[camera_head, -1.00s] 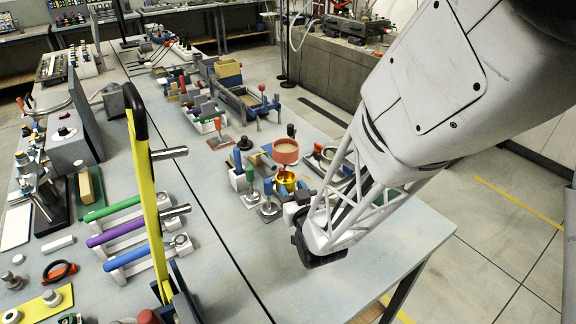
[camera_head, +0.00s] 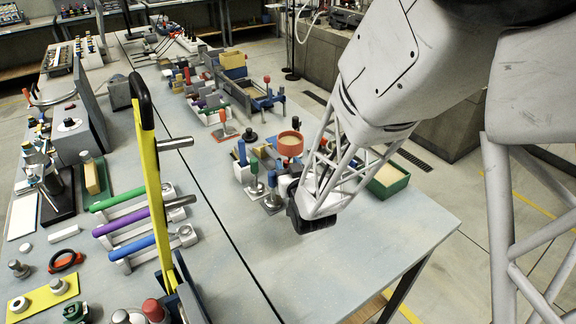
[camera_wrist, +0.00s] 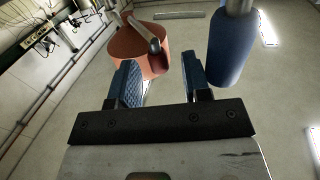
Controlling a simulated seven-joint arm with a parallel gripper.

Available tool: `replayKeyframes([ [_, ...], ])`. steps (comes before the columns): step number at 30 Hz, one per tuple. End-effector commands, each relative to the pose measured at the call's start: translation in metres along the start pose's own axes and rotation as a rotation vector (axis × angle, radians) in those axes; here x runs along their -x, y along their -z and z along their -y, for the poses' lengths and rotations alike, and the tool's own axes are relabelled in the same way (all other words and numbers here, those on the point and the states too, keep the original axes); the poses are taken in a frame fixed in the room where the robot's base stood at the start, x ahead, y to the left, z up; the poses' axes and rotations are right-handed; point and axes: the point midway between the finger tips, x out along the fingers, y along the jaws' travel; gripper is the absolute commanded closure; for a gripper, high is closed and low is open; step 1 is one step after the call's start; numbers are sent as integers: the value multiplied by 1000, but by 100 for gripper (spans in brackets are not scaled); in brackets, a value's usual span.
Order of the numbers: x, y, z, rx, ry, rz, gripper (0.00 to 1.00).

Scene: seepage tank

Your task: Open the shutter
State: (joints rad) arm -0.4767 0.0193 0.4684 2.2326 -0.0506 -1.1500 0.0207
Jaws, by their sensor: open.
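I cannot say for sure which part is the shutter. A small tank with blue end parts and a red-knobbed post (camera_head: 267,79) stands on the bench beyond my arm, but no shutter is clear on it. My gripper (camera_wrist: 163,82) shows in the wrist view with its two blue-padded fingers apart and nothing between them. An orange-red cup (camera_wrist: 125,52) is beyond the left finger, with a grey rod in front of it. A dark blue cylinder (camera_wrist: 232,48) is beyond the right finger.
A sand-filled red bowl (camera_head: 290,142), a blue handle (camera_head: 241,152) and a green box (camera_head: 388,180) crowd around my arm. A yellow lever (camera_head: 152,190) stands tall at left, beside green, purple and blue handles. The bench's front right is clear.

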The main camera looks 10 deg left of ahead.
Motion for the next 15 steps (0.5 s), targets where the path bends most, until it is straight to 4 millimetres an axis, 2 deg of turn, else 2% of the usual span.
replayKeyframes([
  [12, -3, 0, 0, 0, 0, 0, 56],
  [15, -3, 0, 0, 0, 0, 0, 70],
])
